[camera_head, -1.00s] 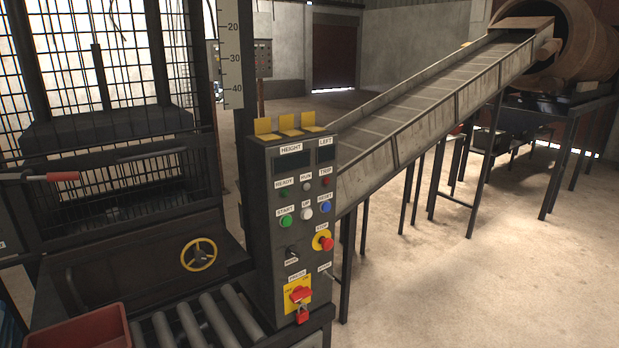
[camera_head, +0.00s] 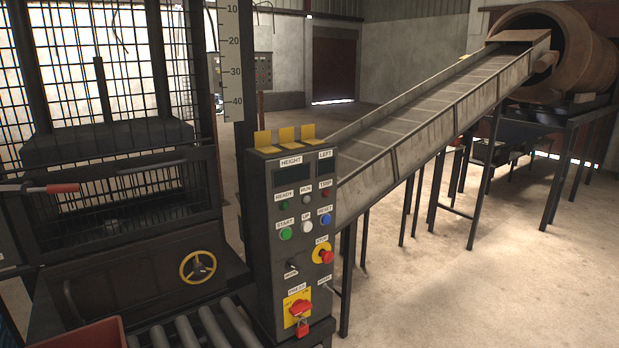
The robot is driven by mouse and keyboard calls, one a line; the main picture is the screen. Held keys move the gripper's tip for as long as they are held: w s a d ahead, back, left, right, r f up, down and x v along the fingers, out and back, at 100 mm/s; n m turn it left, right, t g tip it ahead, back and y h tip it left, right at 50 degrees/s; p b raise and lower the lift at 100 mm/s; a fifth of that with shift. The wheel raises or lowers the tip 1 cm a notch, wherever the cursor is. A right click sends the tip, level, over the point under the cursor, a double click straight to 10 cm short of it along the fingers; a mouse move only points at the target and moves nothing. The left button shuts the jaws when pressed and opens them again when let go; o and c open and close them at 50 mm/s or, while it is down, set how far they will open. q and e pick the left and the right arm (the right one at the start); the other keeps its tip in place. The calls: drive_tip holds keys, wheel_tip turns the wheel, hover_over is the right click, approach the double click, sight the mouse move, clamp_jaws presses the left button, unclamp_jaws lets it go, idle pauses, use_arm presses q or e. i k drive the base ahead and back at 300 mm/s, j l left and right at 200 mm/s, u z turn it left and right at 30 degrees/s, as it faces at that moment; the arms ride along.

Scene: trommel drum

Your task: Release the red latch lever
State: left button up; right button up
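A lever with a red grip (camera_head: 62,188) sticks out at the far left, in front of the caged press. I take it to be the red latch lever. Its thin metal rod runs left to the picture's edge, and its mount is not clear. It lies close to level. Neither of my grippers shows in the head view, and nothing is seen touching the lever.
A control box (camera_head: 291,240) with buttons, a red stop knob and a red padlock stands right of the press. A yellow handwheel (camera_head: 198,267), rollers (camera_head: 207,328) and a red bin (camera_head: 80,338) are below. A sloped conveyor (camera_head: 430,125) rises right to a drum. Open floor lies at right.

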sight(28, 188)
drive_tip(key=u, duration=1.3)
